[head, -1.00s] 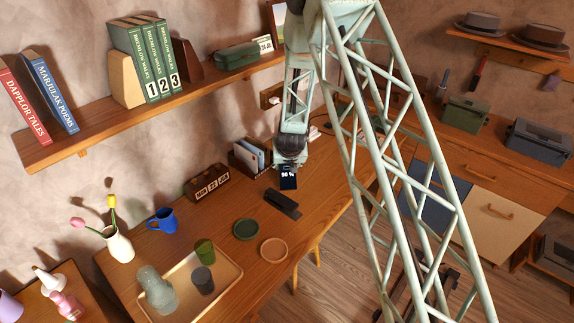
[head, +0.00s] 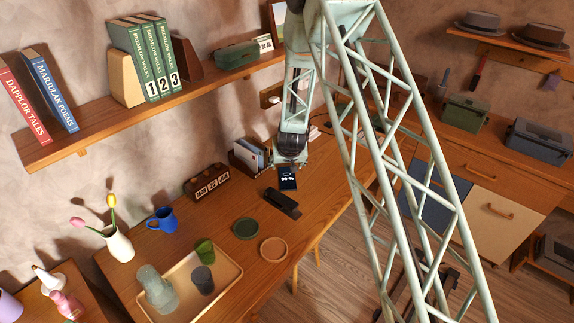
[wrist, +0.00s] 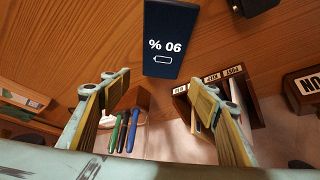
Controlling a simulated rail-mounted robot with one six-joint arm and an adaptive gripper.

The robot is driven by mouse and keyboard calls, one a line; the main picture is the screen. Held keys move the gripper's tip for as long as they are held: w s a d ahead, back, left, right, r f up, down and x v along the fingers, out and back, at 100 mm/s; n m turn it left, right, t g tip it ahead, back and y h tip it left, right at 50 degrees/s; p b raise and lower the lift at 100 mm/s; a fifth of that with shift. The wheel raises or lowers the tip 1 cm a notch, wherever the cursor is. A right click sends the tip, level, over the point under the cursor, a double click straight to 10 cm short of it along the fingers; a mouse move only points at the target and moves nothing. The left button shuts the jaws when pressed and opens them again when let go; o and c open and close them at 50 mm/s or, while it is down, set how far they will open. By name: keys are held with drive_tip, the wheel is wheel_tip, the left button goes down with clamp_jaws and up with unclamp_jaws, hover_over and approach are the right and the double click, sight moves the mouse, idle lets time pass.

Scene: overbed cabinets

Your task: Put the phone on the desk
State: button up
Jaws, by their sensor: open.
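The phone (head: 288,179) is dark, with a lit screen showing a battery reading. It appears to lie flat, screen up, on the wooden desk (head: 325,185). In the wrist view the phone (wrist: 172,45) is at the top centre, just beyond the fingertips. My gripper (wrist: 160,88) is open, its two fingers spread wide with nothing between them. In the head view my gripper (head: 291,158) is low over the desk, just behind the phone, and its fingers are hard to make out.
A black stand-like object (head: 283,203) lies in front of the phone. A pen holder (wrist: 128,115) is near my left finger. A green coaster (head: 246,229) lies nearer the front.

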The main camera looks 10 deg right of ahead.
drive_tip(key=shift+s+r, duration=0.1)
drive_tip(key=shift+r, duration=0.05)
drive_tip(key=v, duration=1.1)
drive_tip(key=shift+s+r, duration=0.2)
drive_tip(key=shift+r, duration=0.05)
idle(1.1)
drive_tip(key=s+a+r+n+g+y, duration=0.1)
drive_tip(key=s+r, duration=1)
drive_tip(key=r, duration=0.3)
drive_tip(key=s+a+r+y, duration=0.1)
drive_tip(key=s+r, duration=1)
drive_tip(key=r, duration=0.4)
drive_tip(key=s+d+r, duration=0.1)
drive_tip(key=s+r, duration=0.2)
drive_tip(key=s, duration=0.9)
drive_tip(key=s+d+r+g, duration=0.1)
drive_tip(key=s+d+r, duration=0.1)
drive_tip(key=s, duration=1)
drive_tip(key=s+d+r+h, duration=0.1)
drive_tip(key=s+r, duration=0.3)
drive_tip(key=s, duration=0.8)
drive_tip(key=shift+s+d+g, duration=0.2)
drive_tip(key=shift+s+g, duration=0.1)
drive_tip(key=shift+g, duration=0.1)
